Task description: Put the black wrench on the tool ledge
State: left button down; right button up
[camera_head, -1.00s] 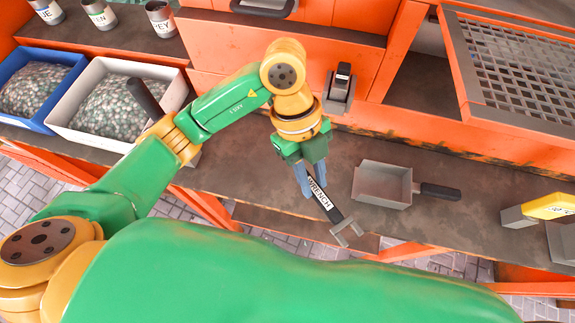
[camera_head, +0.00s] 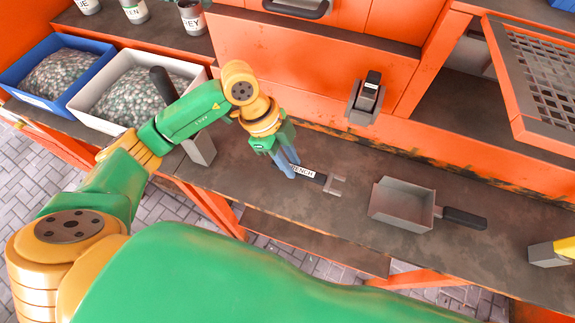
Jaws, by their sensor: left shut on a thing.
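The wrench (camera_head: 326,180) has a dark handle with a white "WRENCH" label and a grey open-ended head pointing right. My left gripper (camera_head: 286,170) is shut on the handle end of the wrench, low over the dark work ledge (camera_head: 340,228). The label is partly hidden by the fingers. I cannot tell whether the wrench touches the ledge surface. My right gripper is not in view.
A grey scoop (camera_head: 402,203) with a black handle lies right of the wrench. A yellow-and-grey tool (camera_head: 562,252) is at the right edge. White (camera_head: 138,85) and blue (camera_head: 60,65) bins of pellets stand at left. A mesh-covered orange hopper (camera_head: 535,75) is at upper right.

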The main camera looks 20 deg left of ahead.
pick_arm(q)
jog(key=f, duration=0.3)
jog(key=a+f+p, duration=0.1)
jog(key=shift+w+f, duration=0.2)
jog(key=shift+w, duration=0.15)
jog(key=c, duration=1)
grip_release()
jog(key=shift+s, duration=0.1)
jog(key=o, duration=0.3)
jog(key=shift+d, duration=0.1)
jog(key=b+v, duration=0.1)
jog(key=v, duration=1.1)
jog(key=shift+r+b, duration=0.1)
jog(key=shift+b, duration=0.2)
